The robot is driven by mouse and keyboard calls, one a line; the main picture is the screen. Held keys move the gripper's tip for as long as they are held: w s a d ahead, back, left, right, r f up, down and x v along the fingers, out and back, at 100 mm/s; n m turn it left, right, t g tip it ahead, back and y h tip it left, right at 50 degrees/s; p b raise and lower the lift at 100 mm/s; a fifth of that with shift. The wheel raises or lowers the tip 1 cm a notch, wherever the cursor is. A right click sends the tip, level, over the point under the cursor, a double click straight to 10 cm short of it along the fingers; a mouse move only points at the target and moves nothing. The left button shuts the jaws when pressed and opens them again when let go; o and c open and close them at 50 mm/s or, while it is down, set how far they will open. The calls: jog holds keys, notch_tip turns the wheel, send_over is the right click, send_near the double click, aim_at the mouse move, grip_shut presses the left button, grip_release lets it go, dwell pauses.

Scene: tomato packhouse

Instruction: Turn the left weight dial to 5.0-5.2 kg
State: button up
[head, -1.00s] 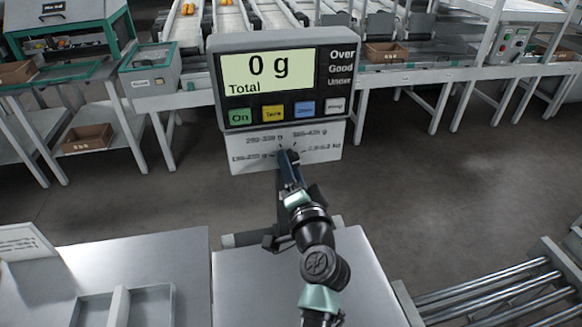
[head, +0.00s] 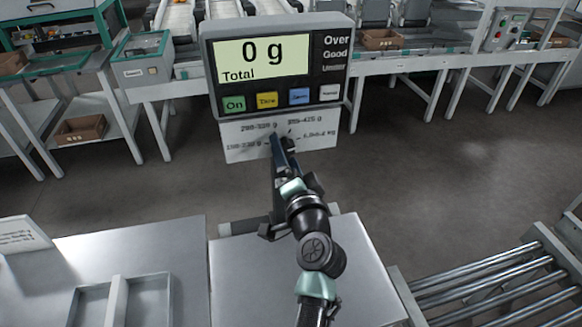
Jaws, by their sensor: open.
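A white dial plate (head: 240,150) hangs under the scale display (head: 278,68). Several weight ranges are printed around its middle, and the one at the right ends in kg but is too blurred to read surely. My gripper (head: 282,140) is open at the middle of this plate and hides most of the dial there. I cannot tell whether its fingers touch the knob or where the pointer stands. The display reads 0 g Total, with On, Tare and other buttons below it. No second dial is in view.
A bare steel table top (head: 350,285) lies below my arm. A grey divided tray (head: 155,300) is at the lower left, a printed card (head: 22,238) at the left edge. A roller conveyor (head: 490,290) is at the lower right. Open floor lies beyond.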

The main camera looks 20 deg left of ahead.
jog(key=v, duration=1.2)
jog(key=shift+s+d+b, duration=0.25)
jog(key=shift+s+b, duration=0.05)
jog(key=d+r+n+t+h, duration=0.2)
jog(key=d+r+n+t, duration=0.1)
jog(key=r, duration=1)
jog(key=d+r+n+t+h, duration=0.1)
jog(key=d+r+n+t, duration=0.15)
jog(key=r, duration=1.05)
jog(key=s+d+r+t+h+p, duration=0.1)
jog(key=s+d+r+t+h, duration=0.1)
jog(key=s+r, duration=0.35)
jog(key=s+d+r+t+h+p, duration=0.1)
jog(key=s+d+r+t+h, duration=0.15)
jog(key=r, duration=0.55)
jog(key=s+d+r+t+h, duration=0.2)
jog(key=s+r+t+h, duration=0.1)
jog(key=r, duration=0.4)
notch_tip(320, 180, up, 11)
jog(key=p, duration=1.1)
jog(key=shift+w+a+f+g+p, duration=0.25)
jog(key=shift+w+a+g+p, duration=0.05)
jog(key=shift+p, duration=0.1)
